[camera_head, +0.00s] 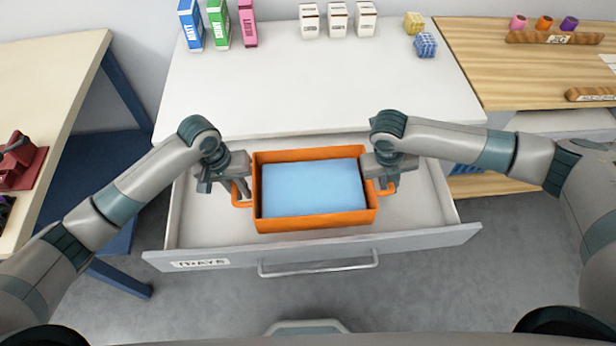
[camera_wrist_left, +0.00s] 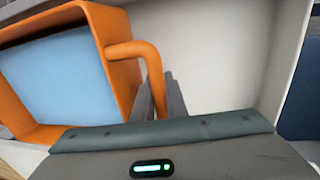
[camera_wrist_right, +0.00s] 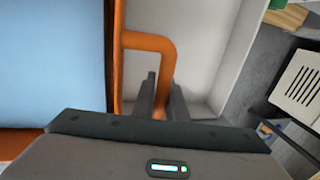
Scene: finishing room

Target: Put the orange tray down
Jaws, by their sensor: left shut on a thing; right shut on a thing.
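The orange tray (camera_head: 317,225) with a light blue bottom is in or just above the open drawer (camera_head: 420,215) labelled TRAYS; I cannot tell whether it touches the drawer floor. My left gripper (camera_head: 240,192) is shut on the tray's left handle, which also shows in the left wrist view (camera_wrist_left: 133,52). My right gripper (camera_head: 382,183) is shut on the right handle, seen in the right wrist view (camera_wrist_right: 150,42). The tray looks about level.
The white tabletop (camera_head: 310,90) above the drawer has a clear middle, with several boxes (camera_head: 218,22) along its back. A wooden table (camera_head: 470,60) stands at right, a cream table (camera_head: 60,80) at left. The drawer handle (camera_head: 320,265) faces me.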

